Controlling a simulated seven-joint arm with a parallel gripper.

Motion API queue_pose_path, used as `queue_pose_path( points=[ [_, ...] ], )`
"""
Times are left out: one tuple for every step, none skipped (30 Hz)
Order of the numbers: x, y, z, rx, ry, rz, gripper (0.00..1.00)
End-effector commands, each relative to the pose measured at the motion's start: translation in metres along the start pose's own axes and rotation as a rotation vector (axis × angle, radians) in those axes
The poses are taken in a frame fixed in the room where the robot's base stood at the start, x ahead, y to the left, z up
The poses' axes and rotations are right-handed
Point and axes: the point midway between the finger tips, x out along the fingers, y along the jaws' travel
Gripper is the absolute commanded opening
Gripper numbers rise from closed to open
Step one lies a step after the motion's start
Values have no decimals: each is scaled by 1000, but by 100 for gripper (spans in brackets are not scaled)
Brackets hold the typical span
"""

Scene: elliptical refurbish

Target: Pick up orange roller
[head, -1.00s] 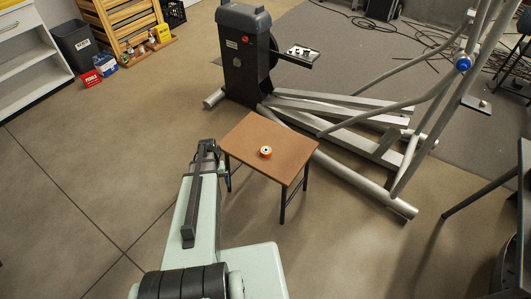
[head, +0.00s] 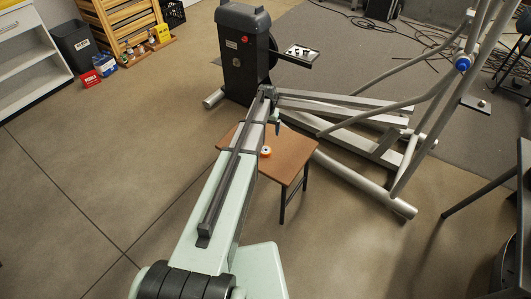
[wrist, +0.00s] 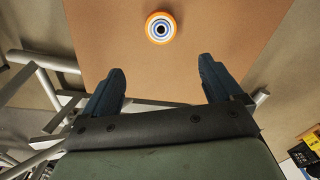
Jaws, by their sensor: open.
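The orange roller (head: 266,152) sits on the small brown table (head: 292,152), just right of my arm in the head view. In the wrist view the roller (wrist: 161,28) shows as an orange ring with a white and blue centre and a dark hole, near the top of the picture. My gripper (wrist: 160,84) is open and empty. Its two dark blue fingers are spread apart, and the roller lies beyond their tips, roughly in line with the gap between them. In the head view my gripper (head: 277,122) is small and partly hidden by my arm, over the table's far side.
The elliptical machine (head: 243,60) stands behind the table, with its grey rails (head: 345,118) running close along the table's far and right sides. A dark chair or frame (head: 490,190) is at the right edge.

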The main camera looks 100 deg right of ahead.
Motion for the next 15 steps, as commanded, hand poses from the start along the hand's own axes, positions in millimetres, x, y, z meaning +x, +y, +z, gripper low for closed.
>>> queue_pose_path(
  points=[
    [2, -1, -7, 10, -8, 1, 92],
    [3, -1, -8, 19, -13, 1, 92],
    [3, -1, -7, 37, -22, 2, 92],
    [3, 0, -3, 50, -30, 3, 92],
    [3, 0, -2, 61, -34, 4, 92],
    [5, 0, -1, 70, -37, 4, 92],
    [7, 0, -1, 74, -37, 4, 92],
    [9, 0, -1, 78, -37, 4, 92],
    [14, 0, -1, 80, -37, 4, 92],
    [19, -1, 0, 80, -37, 4, 92],
    [24, -1, 0, 79, -38, 4, 92],
    [31, -1, 0, 79, -38, 4, 92],
    [36, -1, 0, 79, -38, 4, 92],
    [41, -1, 0, 79, -38, 4, 92],
    [49, -1, 1, 79, -38, 4, 92]
  ],
)
